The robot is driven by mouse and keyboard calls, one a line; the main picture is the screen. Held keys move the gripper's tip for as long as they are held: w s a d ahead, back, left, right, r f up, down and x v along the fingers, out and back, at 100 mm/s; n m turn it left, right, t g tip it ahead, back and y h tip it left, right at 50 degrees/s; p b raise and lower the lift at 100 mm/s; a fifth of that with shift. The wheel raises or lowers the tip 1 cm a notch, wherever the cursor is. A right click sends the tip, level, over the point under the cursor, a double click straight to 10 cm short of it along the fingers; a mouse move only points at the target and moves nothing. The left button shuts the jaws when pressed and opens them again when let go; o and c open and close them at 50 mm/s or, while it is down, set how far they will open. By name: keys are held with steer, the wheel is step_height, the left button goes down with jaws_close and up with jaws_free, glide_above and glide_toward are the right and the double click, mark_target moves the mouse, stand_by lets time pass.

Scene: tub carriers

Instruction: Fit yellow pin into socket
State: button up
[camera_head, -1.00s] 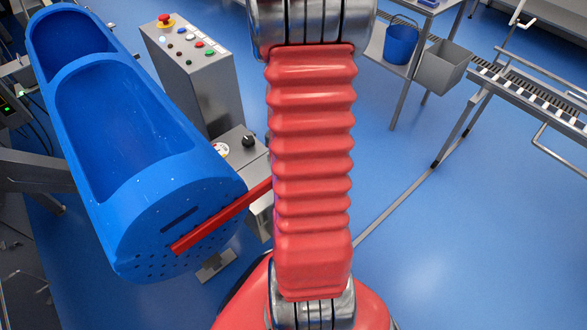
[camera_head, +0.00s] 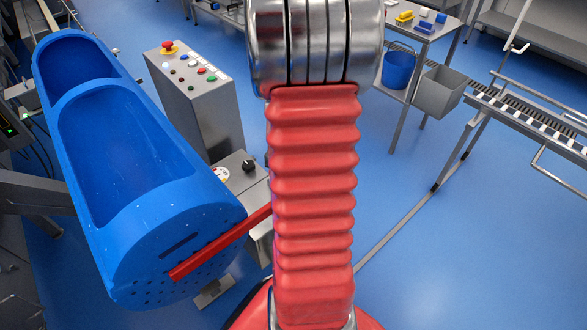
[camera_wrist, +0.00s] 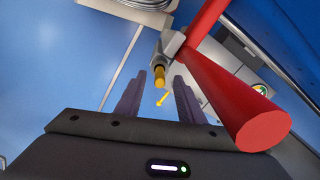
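In the wrist view my gripper (camera_wrist: 161,80) is open, with its two dark fingers apart. A thick yellow cylindrical piece (camera_wrist: 159,76) sticks out of a grey metal fitting (camera_wrist: 171,44) and shows between the fingertips. A smaller yellow piece (camera_wrist: 163,97) shows in the gap between the fingers; I cannot tell which yellow piece is the pin, or whether either touches a finger. No socket opening can be made out. In the head view my gripper is not visible, and my red arm sleeve covers the middle.
A blue twin tub (camera_head: 185,225) is at left, with a red bar (camera_head: 220,242) across its end; a red bar (camera_wrist: 230,90) is close on the right in the wrist view. A button console (camera_head: 205,110) stands behind.

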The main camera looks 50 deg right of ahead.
step_height(320, 180, up, 12)
steer(key=shift+f, duration=0.2)
steer(key=shift+s, duration=0.1)
stand_by(1.2)
